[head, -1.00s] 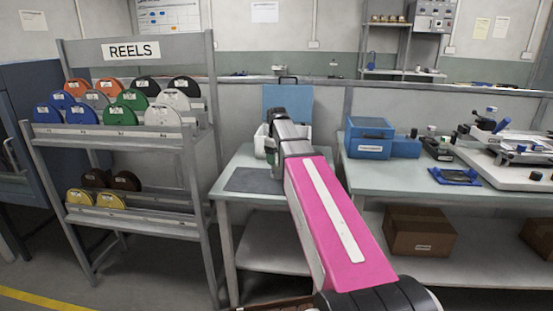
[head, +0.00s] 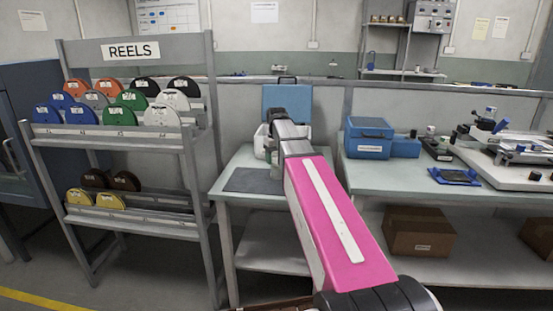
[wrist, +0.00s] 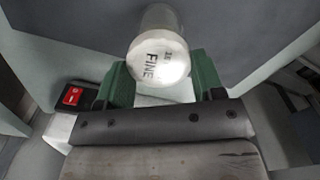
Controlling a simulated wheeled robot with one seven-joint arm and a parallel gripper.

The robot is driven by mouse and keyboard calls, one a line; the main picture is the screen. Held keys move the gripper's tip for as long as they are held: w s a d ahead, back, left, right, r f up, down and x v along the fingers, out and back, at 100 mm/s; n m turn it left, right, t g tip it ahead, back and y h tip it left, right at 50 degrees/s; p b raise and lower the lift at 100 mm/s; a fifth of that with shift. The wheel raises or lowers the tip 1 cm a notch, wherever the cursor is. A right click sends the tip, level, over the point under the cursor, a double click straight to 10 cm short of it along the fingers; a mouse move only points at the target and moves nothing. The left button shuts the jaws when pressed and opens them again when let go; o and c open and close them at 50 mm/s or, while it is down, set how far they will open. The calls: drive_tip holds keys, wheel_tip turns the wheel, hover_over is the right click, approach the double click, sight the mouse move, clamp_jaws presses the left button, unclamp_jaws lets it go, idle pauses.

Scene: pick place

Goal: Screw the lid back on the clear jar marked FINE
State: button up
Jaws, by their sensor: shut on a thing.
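My gripper (wrist: 160,66) shows two green fingers in the wrist view. They are shut on a pale, round jar (wrist: 158,60) with FINE printed on it, the lettering turned sideways. Its narrower part reaches toward the top edge of that view. I cannot tell whether a lid sits on it. In the head view my pink arm reaches over the small table (head: 246,158) and hides most of the gripper. A small greenish-grey shape shows just under the wrist there, too small to make out. No separate lid can be made out.
A dark mat (head: 250,180) lies on the small table. A white bin (head: 261,142) and a blue panel (head: 287,97) stand behind the wrist. The right bench holds a blue box (head: 369,138) and a microscope-like device (head: 490,122). A reel rack (head: 130,140) stands left.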

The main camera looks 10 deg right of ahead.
drive_tip(key=m, duration=0.4)
drive_tip(key=shift+d, duration=0.1)
idle(0.5)
drive_tip(key=m, duration=0.4)
drive_tip(key=shift+d+m, duration=0.1)
drive_tip(key=shift+m, duration=1.9)
